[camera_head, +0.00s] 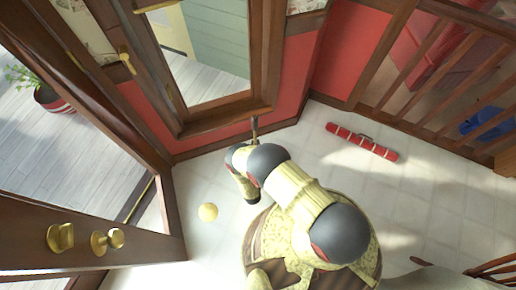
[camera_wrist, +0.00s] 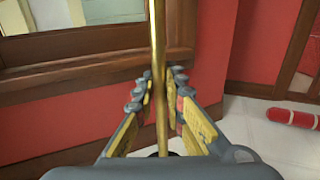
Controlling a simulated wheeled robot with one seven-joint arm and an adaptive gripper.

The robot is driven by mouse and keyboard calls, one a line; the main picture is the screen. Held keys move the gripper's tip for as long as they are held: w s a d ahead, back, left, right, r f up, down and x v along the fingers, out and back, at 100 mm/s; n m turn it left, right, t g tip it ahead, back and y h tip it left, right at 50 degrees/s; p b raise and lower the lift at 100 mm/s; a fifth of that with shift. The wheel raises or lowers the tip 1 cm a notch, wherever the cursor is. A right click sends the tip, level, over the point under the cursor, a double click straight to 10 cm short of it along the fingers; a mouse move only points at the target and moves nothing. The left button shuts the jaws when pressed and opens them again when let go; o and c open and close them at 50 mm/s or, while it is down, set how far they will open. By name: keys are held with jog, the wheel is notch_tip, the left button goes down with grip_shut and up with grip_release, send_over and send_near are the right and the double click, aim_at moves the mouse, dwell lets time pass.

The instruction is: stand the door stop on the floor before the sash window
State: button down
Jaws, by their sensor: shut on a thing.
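My gripper (camera_wrist: 161,82) is shut on an upright brass rod, which I take to be the door stop (camera_wrist: 157,35). The rod runs up past the top of the wrist view; its lower end is mostly hidden behind my gripper. In the head view a short brownish upper end (camera_head: 254,125) shows beyond my arm, which hides most of the rod. I cannot tell whether its foot touches the floor. The sash window (camera_head: 205,50) has a brown wooden frame and stands just beyond my gripper. Its frame also fills the upper left of the wrist view (camera_wrist: 70,70).
A red roll with pale bands (camera_head: 362,141) lies on the pale floor to the right. A round yellow thing (camera_head: 208,211) is on the floor left of my arm. A wooden door with brass knobs (camera_head: 107,241) is at lower left. A wooden railing (camera_head: 440,80) stands at right.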

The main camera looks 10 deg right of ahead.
jog(key=w+a+f+b, duration=0.2)
jog(key=a+f+b, duration=0.4)
jog(key=a+f, duration=0.3)
jog(key=shift+w+a+f, duration=0.2)
jog(key=shift+a+f, duration=0.05)
jog(key=shift+f, duration=0.75)
jog(key=c, duration=2)
grip_release()
jog(key=shift+s+d+f, duration=0.1)
jog(key=shift+s, duration=0.05)
jog(key=shift+o, duration=0.8)
